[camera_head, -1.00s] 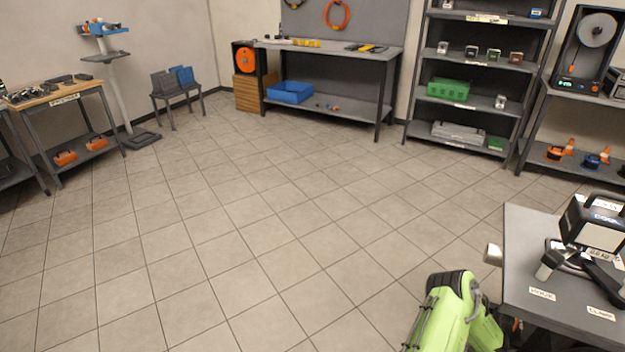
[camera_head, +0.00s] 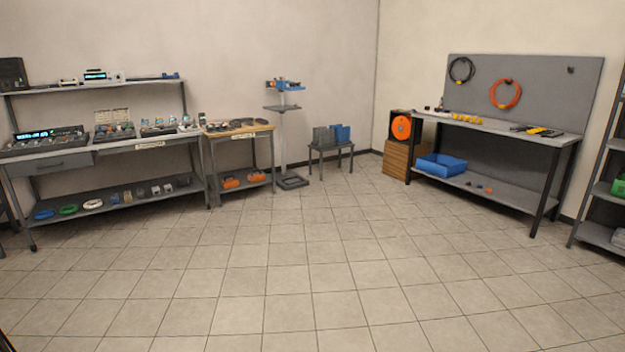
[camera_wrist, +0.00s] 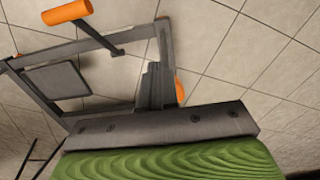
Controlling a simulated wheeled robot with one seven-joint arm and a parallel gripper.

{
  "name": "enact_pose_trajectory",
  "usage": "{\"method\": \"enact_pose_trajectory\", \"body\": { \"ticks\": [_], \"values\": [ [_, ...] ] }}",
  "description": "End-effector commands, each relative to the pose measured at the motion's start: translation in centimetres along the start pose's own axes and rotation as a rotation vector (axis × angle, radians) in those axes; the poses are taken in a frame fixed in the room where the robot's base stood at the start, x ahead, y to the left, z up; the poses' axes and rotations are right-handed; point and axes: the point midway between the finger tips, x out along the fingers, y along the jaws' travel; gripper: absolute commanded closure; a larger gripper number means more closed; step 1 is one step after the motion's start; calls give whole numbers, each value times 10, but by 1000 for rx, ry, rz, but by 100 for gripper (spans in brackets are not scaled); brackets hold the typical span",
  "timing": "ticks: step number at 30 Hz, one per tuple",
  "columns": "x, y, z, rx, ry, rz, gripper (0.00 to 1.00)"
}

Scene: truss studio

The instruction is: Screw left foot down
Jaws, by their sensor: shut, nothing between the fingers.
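My gripper (camera_wrist: 153,72) shows only in the wrist view, with its fingers together and nothing held. It points over the tiled floor from the green wrist. Beyond and left of the fingers is a dark grey frame (camera_wrist: 105,46) with orange cylindrical ends (camera_wrist: 68,12); I cannot tell whether it is part of my own body. Another orange part (camera_wrist: 179,86) shows just right of the fingers, partly hidden by them. I cannot tell whether anything touches the fingers. I cannot make out a left foot in either view.
Open tiled floor (camera_head: 330,270) fills the middle of the head view. A long workbench (camera_head: 110,150) with electronics stands left, beside a small wooden-topped table (camera_head: 240,128). A grey pegboard bench (camera_head: 500,128) with a blue bin (camera_head: 441,165) and a shelf rack (camera_head: 598,190) stand right.

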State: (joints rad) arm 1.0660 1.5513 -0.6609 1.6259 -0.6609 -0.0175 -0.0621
Motion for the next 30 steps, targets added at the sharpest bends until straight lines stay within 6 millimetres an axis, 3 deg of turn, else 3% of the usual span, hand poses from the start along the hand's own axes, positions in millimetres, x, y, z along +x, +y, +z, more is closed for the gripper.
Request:
{"method": "enact_pose_trajectory", "body": {
  "ticks": [11, 20, 30],
  "values": [
    [-2, -5, -6, -5, 19, 0, 100],
    [-5, -5, 2, -5, 16, 0, 100],
    [-52, -5, 5, -2, 10, 0, 100]
  ]
}}
